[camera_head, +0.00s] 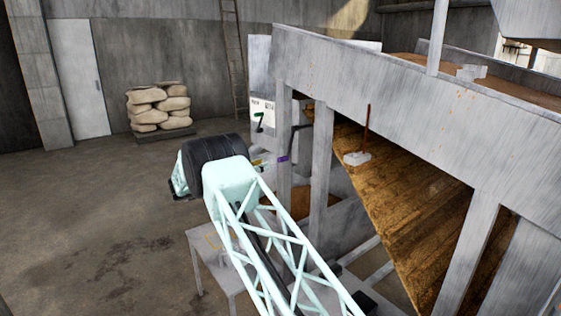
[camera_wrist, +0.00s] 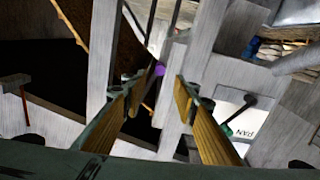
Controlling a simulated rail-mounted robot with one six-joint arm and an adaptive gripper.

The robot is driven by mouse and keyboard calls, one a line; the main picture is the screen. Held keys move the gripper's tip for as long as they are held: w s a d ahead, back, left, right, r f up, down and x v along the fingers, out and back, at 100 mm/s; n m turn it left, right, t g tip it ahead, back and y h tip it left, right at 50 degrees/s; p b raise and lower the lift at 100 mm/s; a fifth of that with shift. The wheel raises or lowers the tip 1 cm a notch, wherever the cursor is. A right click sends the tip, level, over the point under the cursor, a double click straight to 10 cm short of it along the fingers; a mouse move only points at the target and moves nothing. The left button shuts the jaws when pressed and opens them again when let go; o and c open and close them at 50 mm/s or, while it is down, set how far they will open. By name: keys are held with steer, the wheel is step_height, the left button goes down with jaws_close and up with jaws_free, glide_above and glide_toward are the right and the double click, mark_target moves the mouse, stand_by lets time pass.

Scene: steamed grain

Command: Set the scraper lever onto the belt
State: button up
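A dark lever with a purple grip (camera_head: 283,158) stands beside the grey frame post in the head view. In the wrist view its purple end (camera_wrist: 159,70) shows between and beyond my fingertips. I cannot read a label marking it as the scraper lever. My gripper (camera_wrist: 158,84) is open, its two yellow-faced fingers spread with nothing visibly held. In the head view my gripper is mostly hidden behind my arm. The belt cannot be clearly identified.
Grey posts (camera_head: 320,175) and a sloping wooden chute (camera_head: 410,210) stand close on the right. A red-brown rod (camera_head: 366,120) rises from a pale bracket. A small table (camera_head: 208,262) is below my arm. Stacked sacks (camera_head: 158,106) stand at the wall; the left floor is clear.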

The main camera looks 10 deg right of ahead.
mark_target(279, 160)
steer(key=x, duration=1.1)
steer(key=shift+d, duration=0.1)
steer(key=shift+c, duration=0.9)
jaws_close()
